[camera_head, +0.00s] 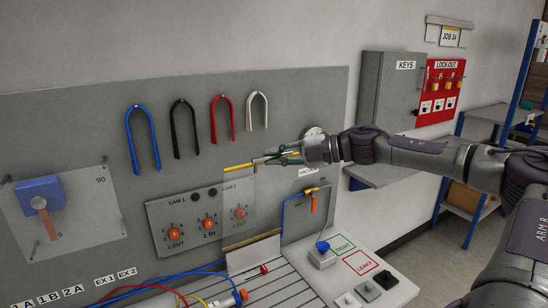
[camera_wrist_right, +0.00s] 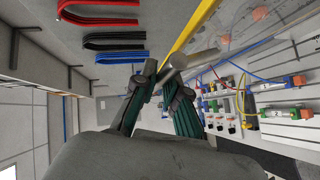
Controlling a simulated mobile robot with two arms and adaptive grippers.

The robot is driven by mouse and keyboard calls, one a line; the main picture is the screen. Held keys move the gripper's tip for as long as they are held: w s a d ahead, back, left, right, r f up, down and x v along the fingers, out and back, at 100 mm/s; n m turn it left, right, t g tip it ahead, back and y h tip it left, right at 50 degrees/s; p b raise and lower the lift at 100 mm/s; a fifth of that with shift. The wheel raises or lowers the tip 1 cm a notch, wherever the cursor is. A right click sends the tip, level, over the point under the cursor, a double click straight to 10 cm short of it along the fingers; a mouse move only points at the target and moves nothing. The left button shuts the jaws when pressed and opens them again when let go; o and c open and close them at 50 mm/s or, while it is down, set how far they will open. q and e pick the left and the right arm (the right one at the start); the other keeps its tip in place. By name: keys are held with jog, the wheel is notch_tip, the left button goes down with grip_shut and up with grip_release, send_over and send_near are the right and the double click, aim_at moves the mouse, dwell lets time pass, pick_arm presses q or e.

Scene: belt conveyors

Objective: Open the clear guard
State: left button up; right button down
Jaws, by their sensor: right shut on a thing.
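The clear guard (camera_head: 240,208) is a see-through panel with a yellow edge strip, standing in front of the right part of the CAM panel. Its yellow strip runs nearly level along the top, and it also shows in the right wrist view (camera_wrist_right: 192,32). A short grey handle (camera_wrist_right: 190,65) sticks out from the strip. My right gripper (camera_head: 268,160) is at the right end of the strip. In the wrist view its green-padded fingers (camera_wrist_right: 160,78) are shut on the handle. My left gripper is not in view.
Blue, black, red and white U-shaped tubes (camera_head: 257,110) hang on the grey board above. The CAM panel (camera_head: 188,245) has orange knobs. Below is a slatted bench (camera_head: 285,290) with hoses and a blue button (camera_head: 322,247). A key cabinet (camera_head: 390,88) is behind my right arm.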

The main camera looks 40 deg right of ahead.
jog(key=shift+f, duration=0.2)
jog(key=c, duration=1.2)
grip_release()
jog(key=shift+w, duration=0.1)
jog(key=shift+r, duration=0.1)
jog(key=v, duration=1.2)
